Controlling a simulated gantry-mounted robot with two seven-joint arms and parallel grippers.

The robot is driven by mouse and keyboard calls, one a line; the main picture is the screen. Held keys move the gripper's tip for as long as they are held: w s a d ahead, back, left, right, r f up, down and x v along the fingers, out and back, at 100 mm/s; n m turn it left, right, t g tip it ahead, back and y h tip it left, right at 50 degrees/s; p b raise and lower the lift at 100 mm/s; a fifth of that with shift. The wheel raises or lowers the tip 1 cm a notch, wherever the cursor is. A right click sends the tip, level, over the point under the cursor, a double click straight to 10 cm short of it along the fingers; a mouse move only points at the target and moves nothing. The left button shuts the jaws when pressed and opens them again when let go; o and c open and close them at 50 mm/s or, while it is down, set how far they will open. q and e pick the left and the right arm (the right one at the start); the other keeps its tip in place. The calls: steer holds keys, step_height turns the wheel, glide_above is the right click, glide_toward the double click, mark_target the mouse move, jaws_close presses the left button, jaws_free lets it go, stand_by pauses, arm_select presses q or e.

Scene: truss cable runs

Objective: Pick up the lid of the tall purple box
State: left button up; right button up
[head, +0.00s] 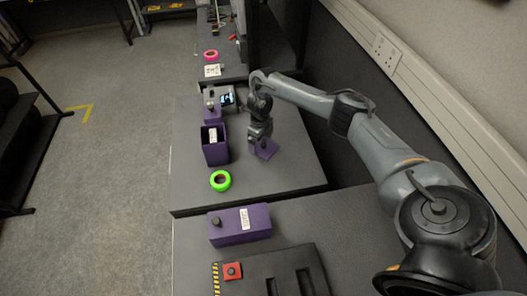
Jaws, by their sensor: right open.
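An open purple box (216,154) with a white label stands on the middle grey bench, its top uncovered. It looks like the tall one. A flat purple lid (268,152) lies to its right, apart from it, slightly turned. My right gripper (263,142) points down right over this lid, and its jaws are open. The gripper partly covers the lid, and I cannot tell whether the fingers touch it. My left gripper is not in view.
A long purple box (240,228) with a black knob lies in front. A smaller purple box (211,106) with a knob stands behind, beside a device with a screen (228,97). A green ring (220,181) lies in front of the open box. The bench's right front is clear.

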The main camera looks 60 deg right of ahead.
steer(key=shift+f, duration=0.6)
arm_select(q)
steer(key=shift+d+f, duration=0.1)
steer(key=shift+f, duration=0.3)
arm_select(e)
steer(key=shift+c, duration=0.5)
steer(key=c, duration=0.6)
steer(key=shift+r, duration=0.15)
